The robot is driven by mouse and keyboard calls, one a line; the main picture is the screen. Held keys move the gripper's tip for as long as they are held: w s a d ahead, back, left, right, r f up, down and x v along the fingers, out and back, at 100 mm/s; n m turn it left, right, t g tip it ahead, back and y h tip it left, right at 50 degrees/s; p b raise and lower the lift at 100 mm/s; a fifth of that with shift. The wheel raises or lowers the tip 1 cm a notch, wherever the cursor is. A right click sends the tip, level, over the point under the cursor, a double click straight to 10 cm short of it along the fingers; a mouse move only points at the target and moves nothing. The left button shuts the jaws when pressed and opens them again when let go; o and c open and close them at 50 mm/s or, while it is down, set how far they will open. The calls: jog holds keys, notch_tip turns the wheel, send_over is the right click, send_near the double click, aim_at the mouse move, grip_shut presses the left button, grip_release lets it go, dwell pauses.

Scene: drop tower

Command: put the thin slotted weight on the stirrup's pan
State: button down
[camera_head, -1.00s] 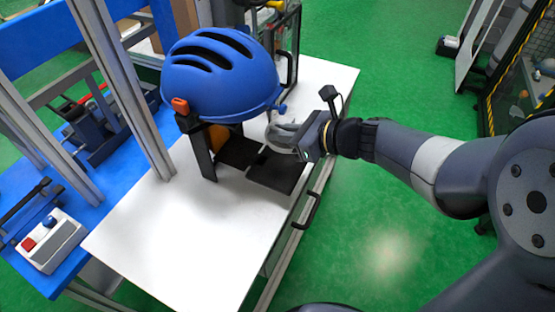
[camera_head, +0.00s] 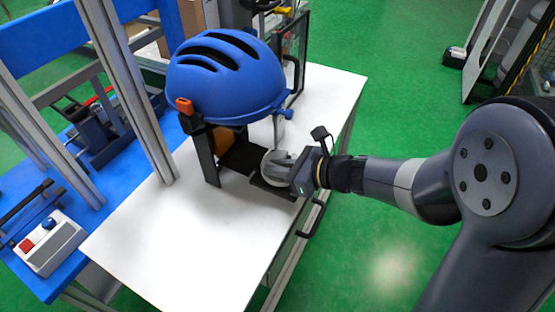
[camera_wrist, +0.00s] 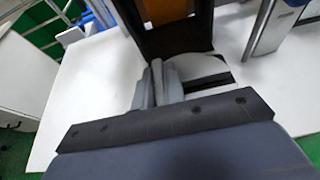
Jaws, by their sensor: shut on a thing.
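My gripper (camera_head: 292,168) is shut on a pale grey disc, the slotted weight (camera_head: 270,158). In the wrist view the weight (camera_wrist: 200,66) shows between and beyond the fingers (camera_wrist: 158,86), with a dark gap like a slot near its right side. The stirrup is a black frame (camera_head: 203,150) under a blue helmet (camera_head: 222,80). Its black pan (camera_head: 238,158) lies low beneath the helmet, and the weight is at the pan's right part. I cannot tell whether the weight touches the pan. The fingertips are partly hidden by the gripper body.
The white tabletop (camera_head: 180,240) is clear in front. A grey metal post (camera_head: 135,100) stands left of the helmet. A control box with red and blue buttons (camera_head: 50,243) sits on the blue bench. Black handles (camera_head: 314,218) line the table's right edge.

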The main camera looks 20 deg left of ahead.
jog(key=shift+f, duration=0.15)
jog(key=shift+f, duration=0.1)
jog(key=c, duration=1.9)
grip_release()
jog(key=shift+f, duration=0.2)
jog(key=shift+c, duration=0.2)
jog(key=o, duration=0.5)
jog(key=shift+c, duration=0.2)
jog(key=shift+r, duration=0.1)
jog(key=shift+r, duration=0.15)
jog(key=shift+d+r, duration=0.15)
jog(key=shift+d, duration=0.2)
jog(key=p+v, duration=0.2)
jog(key=v, duration=0.9)
